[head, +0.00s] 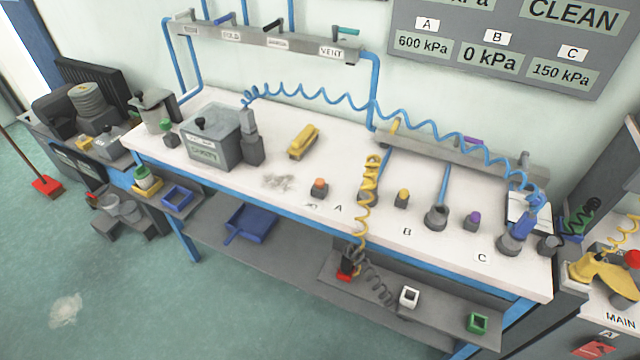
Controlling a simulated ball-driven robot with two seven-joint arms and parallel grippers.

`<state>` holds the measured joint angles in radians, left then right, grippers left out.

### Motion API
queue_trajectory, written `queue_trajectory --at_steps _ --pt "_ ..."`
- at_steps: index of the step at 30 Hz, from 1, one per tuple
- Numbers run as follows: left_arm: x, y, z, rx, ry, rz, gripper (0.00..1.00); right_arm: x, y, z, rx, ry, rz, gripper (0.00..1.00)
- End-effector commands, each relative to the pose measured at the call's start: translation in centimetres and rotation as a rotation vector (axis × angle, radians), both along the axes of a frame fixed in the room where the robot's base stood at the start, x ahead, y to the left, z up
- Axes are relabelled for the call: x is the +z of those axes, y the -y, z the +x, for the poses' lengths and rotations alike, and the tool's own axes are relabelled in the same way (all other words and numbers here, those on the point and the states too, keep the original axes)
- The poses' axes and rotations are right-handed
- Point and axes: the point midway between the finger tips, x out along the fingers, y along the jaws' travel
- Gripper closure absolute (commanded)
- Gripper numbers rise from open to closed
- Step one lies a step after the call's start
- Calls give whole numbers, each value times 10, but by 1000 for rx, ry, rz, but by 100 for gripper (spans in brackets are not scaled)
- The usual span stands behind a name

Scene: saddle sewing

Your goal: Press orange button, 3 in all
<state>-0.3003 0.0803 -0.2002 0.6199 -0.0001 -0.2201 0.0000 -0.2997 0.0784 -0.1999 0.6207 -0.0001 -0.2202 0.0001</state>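The orange button (319,184) sits on top of a small grey block on the white workbench (300,225), just left of the label A. Nothing covers it or touches it. I cannot tell from this view whether it is pressed in. Neither of my grippers shows in the head view.
Similar blocks carry a yellow button (403,194) and a purple button (473,216) further right. A grey box (212,140) and a yellow tool (303,141) stand behind left. A coiled yellow hose (362,215) hangs over the front edge. The wall panel (510,45) reads A 600, B 0, C 150 kPa.

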Motion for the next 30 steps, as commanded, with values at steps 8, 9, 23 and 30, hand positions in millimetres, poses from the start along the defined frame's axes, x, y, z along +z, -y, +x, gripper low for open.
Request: queue_trajectory --at_steps 8,9,23,30 --pt "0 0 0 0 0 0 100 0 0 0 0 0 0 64" --pt "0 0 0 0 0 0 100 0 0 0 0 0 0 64" --pt "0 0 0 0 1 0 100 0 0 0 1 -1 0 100" --pt "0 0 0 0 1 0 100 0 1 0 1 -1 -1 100"
